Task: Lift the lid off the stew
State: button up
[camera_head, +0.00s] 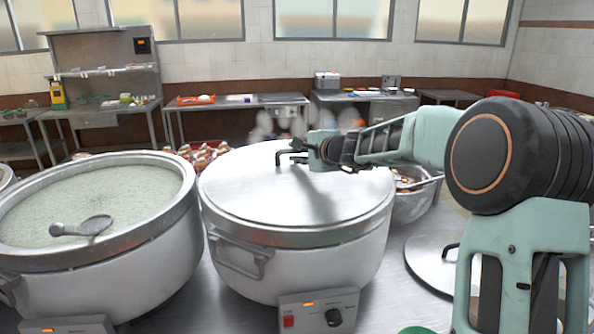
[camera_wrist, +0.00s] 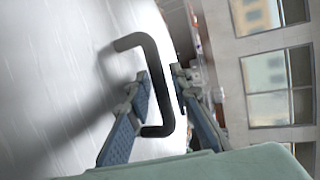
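A large metal pot (camera_head: 300,262) stands in the middle of the counter in the head view. Its flat steel lid (camera_head: 250,195) sits on it and hides what is inside. The lid's black bar handle (camera_head: 283,154) stands up near my gripper (camera_head: 299,154). In the wrist view the handle (camera_wrist: 133,41) passes between the two fingers of my gripper (camera_wrist: 162,87). The fingers are apart, with small gaps visible between them and the bar. The lid surface (camera_wrist: 60,60) fills the left of that view.
An open pot (camera_head: 150,245) of pale congee with a ladle (camera_head: 85,227) stands at left. A metal pan (camera_head: 412,205) stands behind right. Another lid (camera_head: 430,262) lies flat on the counter at right, under my arm. A red crate (camera_head: 200,155) is behind.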

jog(key=shift+c, duration=0.7)
grip_shut()
jog(key=shift+r, duration=0.15)
